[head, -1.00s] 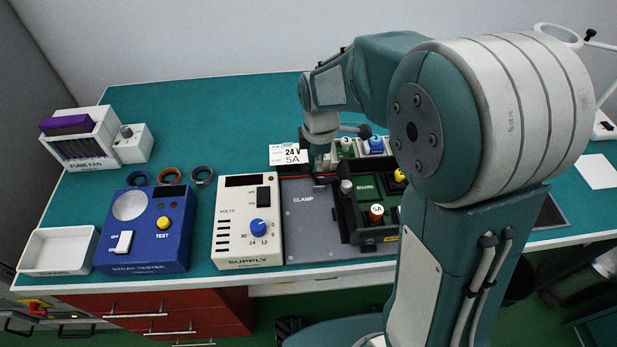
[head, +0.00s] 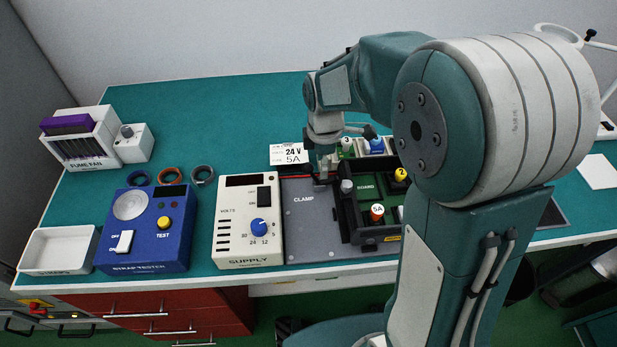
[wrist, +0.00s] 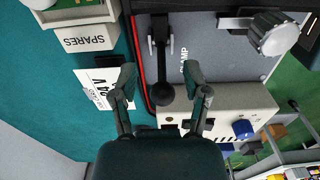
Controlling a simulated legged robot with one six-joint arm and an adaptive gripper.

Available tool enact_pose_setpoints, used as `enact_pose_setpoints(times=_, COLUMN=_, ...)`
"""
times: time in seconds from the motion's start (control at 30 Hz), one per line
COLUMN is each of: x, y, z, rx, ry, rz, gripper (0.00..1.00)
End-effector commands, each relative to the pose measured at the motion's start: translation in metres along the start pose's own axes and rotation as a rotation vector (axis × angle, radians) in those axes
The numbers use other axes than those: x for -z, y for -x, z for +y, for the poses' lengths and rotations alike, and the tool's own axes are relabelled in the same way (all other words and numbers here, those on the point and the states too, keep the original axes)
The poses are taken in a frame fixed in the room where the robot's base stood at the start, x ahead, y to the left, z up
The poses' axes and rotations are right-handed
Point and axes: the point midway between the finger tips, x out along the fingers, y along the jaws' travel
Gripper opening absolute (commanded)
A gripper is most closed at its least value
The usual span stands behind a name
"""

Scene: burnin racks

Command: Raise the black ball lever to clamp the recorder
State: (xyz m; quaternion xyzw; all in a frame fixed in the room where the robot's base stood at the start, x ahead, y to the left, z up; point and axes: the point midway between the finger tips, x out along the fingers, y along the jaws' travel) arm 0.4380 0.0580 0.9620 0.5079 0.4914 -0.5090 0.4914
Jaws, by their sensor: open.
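The black ball lever (wrist: 163,93) shows in the wrist view, on the grey CLAMP plate (wrist: 215,45). Its stem runs up the picture to a small pivot bracket. My gripper (wrist: 160,85) is open, with one finger on each side of the ball and a visible gap to each. In the head view my gripper (head: 325,172) is over the back of the clamp plate (head: 312,225), and the lever is hidden behind it. A black fixture marked BOARD (head: 366,187) lies right of the plate, partly covered by my arm. I cannot tell which thing is the recorder.
The SUPPLY box (head: 248,240) stands left of the plate, with the blue strap tester (head: 130,245) farther left. A 24 V 5A card (head: 289,155) lies behind. A silver knob (wrist: 273,33) rises near the plate.

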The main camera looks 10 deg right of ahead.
Motion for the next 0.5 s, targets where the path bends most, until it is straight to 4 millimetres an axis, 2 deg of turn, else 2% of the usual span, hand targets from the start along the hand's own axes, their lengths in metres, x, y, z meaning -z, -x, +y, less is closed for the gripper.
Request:
enact_pose_setpoints(times=0.17, x=0.0, y=0.001, z=0.0, rx=0.0, ry=0.0, rz=0.0, gripper=0.6)
enact_pose_setpoints(times=0.5, x=0.0, y=0.024, z=0.001, rx=-0.002, ry=0.0, rz=0.0, gripper=0.6)
